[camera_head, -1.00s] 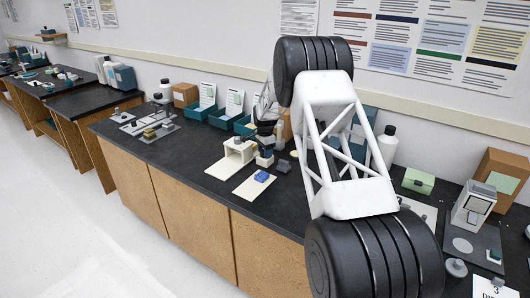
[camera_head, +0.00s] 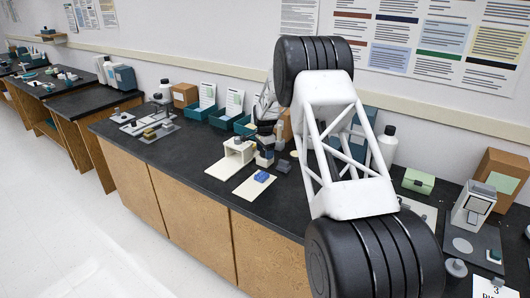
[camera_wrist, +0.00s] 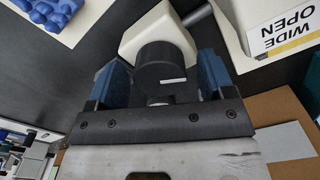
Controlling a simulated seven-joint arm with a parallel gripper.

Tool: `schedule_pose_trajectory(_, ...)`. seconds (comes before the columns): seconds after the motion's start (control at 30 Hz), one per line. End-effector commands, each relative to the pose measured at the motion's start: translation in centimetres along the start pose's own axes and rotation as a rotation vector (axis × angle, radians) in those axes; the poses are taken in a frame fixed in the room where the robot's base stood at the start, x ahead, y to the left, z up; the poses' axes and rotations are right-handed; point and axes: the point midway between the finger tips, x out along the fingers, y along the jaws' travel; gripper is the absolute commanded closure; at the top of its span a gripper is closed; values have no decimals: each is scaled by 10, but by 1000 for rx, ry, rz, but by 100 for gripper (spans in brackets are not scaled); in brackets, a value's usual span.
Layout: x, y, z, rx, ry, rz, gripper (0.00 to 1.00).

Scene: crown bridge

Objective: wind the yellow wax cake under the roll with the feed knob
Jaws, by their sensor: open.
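In the wrist view, my gripper (camera_wrist: 160,92) is open. Its two blue fingers stand on either side of a dark round knob (camera_wrist: 160,66) on a cream body (camera_wrist: 158,27). Whether the fingers touch the knob, and whether this is the feed knob, I cannot tell. In the head view, my gripper (camera_head: 264,158) is small, low over the bench beside a cream housing (camera_head: 236,150). I cannot make out the roll or a yellow wax cake under it; a small yellowish block (camera_head: 150,133) lies on a grey plate further left.
A blue bumpy model (camera_head: 262,176) sits on a cream plate (camera_head: 247,190) in front; the model also shows in the wrist view (camera_wrist: 50,12). A "WIDE OPEN" label (camera_wrist: 288,30) is close by. Teal bins (camera_head: 220,118) stand behind. Bare black bench (camera_head: 190,150) lies to the left.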

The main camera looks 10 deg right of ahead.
Motion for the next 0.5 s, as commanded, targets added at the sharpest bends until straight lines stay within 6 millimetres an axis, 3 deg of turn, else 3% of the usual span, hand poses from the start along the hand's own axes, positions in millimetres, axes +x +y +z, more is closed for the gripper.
schedule_pose_trajectory(0.5, -55, 0, 0, 0, 1, -2, 25)
